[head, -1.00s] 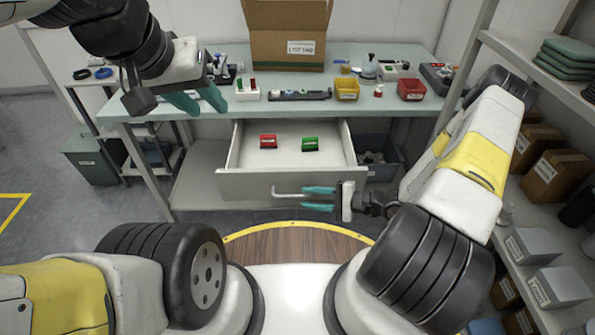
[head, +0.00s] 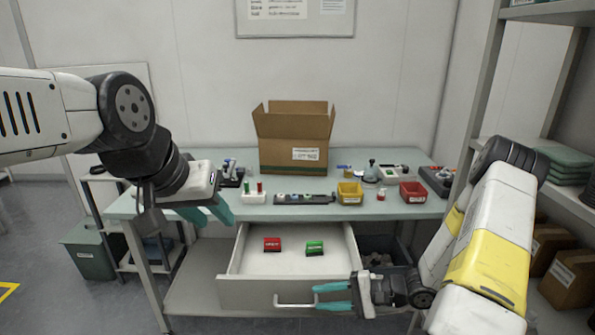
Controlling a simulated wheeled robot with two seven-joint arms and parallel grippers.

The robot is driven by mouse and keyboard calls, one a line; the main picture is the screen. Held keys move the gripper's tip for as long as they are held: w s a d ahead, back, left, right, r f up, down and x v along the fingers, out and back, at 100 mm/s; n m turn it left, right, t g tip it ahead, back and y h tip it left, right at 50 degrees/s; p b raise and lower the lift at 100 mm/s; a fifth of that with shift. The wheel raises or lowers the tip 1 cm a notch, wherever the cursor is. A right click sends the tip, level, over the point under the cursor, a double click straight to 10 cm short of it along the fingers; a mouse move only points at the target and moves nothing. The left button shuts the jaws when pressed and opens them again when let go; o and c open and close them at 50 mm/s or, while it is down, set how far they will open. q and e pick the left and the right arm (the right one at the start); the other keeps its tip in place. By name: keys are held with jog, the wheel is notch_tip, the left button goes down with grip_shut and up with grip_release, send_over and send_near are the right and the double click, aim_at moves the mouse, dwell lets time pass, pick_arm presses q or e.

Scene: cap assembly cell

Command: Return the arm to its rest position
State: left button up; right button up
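My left gripper (head: 219,217) has its teal fingers apart, with nothing between them. It hangs by the front left edge of the workbench (head: 408,212). My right gripper (head: 316,297) is in front of the open drawer (head: 250,293), at the right end of its metal handle (head: 292,304). Its teal fingers are spread apart and point left. Whether they touch the handle cannot be told. A red block (head: 272,244) and a green block (head: 315,248) lie apart inside the drawer.
A cardboard box (head: 290,135) stands open at the back of the bench. A yellow bin (head: 350,193), a red bin (head: 412,192) and a dark strip holder (head: 303,199) stand on it. A shelf rack (head: 489,70) is close to my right arm. A small side table stands at left.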

jog(key=s+d+r+n+t+h, duration=0.1)
jog(key=s+r+h, duration=0.3)
jog(key=r, duration=0.7)
jog(key=s+d+r+n+t+h, duration=0.1)
jog(key=s+d+r+n+h, duration=0.2)
jog(key=r, duration=0.9)
jog(key=s+d+r+n+t+h, duration=0.1)
jog(key=s+r+n+h, duration=0.3)
jog(key=r, duration=0.7)
jog(key=shift+s+d+r+t+h, duration=0.35)
jog(key=shift+s+d+h, duration=0.25)
jog(key=shift+d, duration=0.2)
